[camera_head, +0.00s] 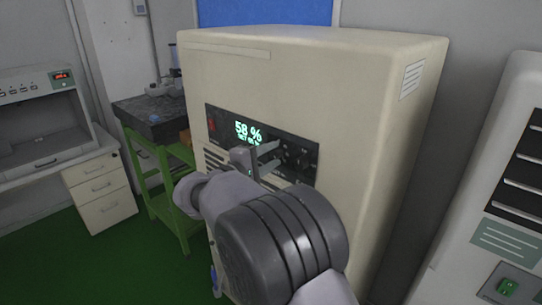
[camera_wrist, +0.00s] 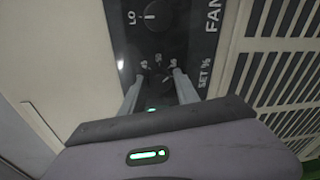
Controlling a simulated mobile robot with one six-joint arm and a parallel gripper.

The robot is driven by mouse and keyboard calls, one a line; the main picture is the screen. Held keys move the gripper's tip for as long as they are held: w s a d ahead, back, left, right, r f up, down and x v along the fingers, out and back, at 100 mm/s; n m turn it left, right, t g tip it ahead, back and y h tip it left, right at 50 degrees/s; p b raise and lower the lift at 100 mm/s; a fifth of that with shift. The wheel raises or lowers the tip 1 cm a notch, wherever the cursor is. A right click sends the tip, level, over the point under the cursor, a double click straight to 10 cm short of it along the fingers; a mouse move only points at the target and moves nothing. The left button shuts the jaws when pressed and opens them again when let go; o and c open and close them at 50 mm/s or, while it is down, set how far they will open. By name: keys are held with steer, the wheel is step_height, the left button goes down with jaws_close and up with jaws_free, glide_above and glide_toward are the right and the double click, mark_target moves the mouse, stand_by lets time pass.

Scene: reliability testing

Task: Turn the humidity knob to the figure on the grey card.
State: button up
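The cream cabinet has a dark control panel (camera_head: 292,155) with a lit green display (camera_head: 248,132) reading 58 %, with a smaller SET line that I cannot read surely. In the wrist view the dial marked SET % (camera_wrist: 159,78) lies between my fingertips, dark, with small scale numbers around it; its pointer is not clear. My gripper (camera_wrist: 158,76) is open, one finger on each side of the dial; I cannot tell whether either touches it. In the head view my gripper (camera_head: 256,156) is at the panel, hiding part of it. I cannot make out a grey card.
A FAN knob (camera_wrist: 157,14) with a LO mark sits beside the SET % dial. Vent slats (camera_wrist: 276,50) lie to the right in the wrist view. A green stand (camera_head: 165,190) is left of the cabinet; another machine (camera_head: 500,190) stands at the right.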

steer(key=shift+o, duration=0.9)
steer(key=p+v, duration=0.2)
steer(key=v, duration=1.5)
steer(key=shift+s, duration=0.25)
